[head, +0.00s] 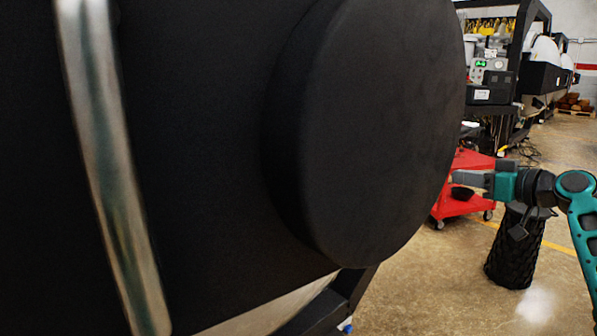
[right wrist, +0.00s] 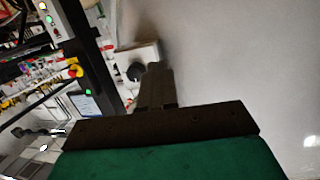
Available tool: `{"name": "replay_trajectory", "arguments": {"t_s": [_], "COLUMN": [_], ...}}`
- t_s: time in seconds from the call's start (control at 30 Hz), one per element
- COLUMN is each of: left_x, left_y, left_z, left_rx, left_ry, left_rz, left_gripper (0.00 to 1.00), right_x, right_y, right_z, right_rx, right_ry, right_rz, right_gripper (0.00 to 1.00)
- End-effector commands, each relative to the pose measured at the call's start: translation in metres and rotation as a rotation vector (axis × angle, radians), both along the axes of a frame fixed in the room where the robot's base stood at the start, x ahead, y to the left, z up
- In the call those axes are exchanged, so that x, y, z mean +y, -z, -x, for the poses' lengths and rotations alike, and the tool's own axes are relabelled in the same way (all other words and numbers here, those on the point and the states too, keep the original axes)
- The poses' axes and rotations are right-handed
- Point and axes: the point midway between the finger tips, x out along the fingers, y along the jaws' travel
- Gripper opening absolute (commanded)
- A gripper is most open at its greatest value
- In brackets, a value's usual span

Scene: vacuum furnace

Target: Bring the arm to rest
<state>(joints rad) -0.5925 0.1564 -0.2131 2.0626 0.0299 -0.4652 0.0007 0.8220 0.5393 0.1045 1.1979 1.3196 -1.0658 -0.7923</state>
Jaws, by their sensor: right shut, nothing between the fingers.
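My right gripper (head: 468,177) comes in from the right in the head view, pointing left. Its grey fingers are together and hold nothing. In the head view its tips show just right of the large round black furnace door (head: 380,130); I cannot tell how far apart they are. In the right wrist view the shut fingers (right wrist: 155,85) point up the picture, with a plain pale grey surface (right wrist: 240,60) to their right. My left gripper is not in view.
A metal bar (head: 110,160) runs down the dark furnace front at left. A red cart (head: 462,205) and a black ribbed bin (head: 515,250) stand on the floor behind the right arm. Equipment racks (head: 490,75) stand farther back. Floor at lower right is clear.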

Motion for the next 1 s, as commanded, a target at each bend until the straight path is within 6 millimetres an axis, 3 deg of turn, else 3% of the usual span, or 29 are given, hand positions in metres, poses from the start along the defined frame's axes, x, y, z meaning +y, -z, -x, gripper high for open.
{"name": "replay_trajectory", "arguments": {"t_s": [0.03,0.2,0.37,0.5,0.6,0.73,0.9,1.0], "left_x": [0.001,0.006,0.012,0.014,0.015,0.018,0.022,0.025], "left_y": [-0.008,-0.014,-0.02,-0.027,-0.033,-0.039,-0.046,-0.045], "left_z": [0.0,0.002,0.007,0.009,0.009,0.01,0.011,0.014], "left_rx": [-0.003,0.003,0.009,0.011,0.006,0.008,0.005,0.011], "left_ry": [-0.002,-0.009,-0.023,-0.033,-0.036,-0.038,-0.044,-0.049], "left_rz": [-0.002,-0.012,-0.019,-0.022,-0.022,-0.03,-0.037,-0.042], "left_gripper": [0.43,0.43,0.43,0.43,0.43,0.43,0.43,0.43], "right_x": [0.012,0.042,0.072,0.101,0.122,0.15,0.18,0.192], "right_y": [0.036,0.143,0.225,0.276,0.302,0.319,0.32,0.315], "right_z": [0.002,0.026,0.074,0.129,0.174,0.234,0.303,0.329], "right_rx": [0.066,0.222,0.317,0.367,0.387,0.4,0.398,0.394], "right_ry": [0.024,0.122,0.191,0.233,0.253,0.273,0.289,0.293], "right_rz": [0.023,0.103,0.168,0.209,0.228,0.236,0.227,0.219], "right_gripper": [0.0,0.0,0.0,0.0,0.0,0.0,0.0,0.0]}}
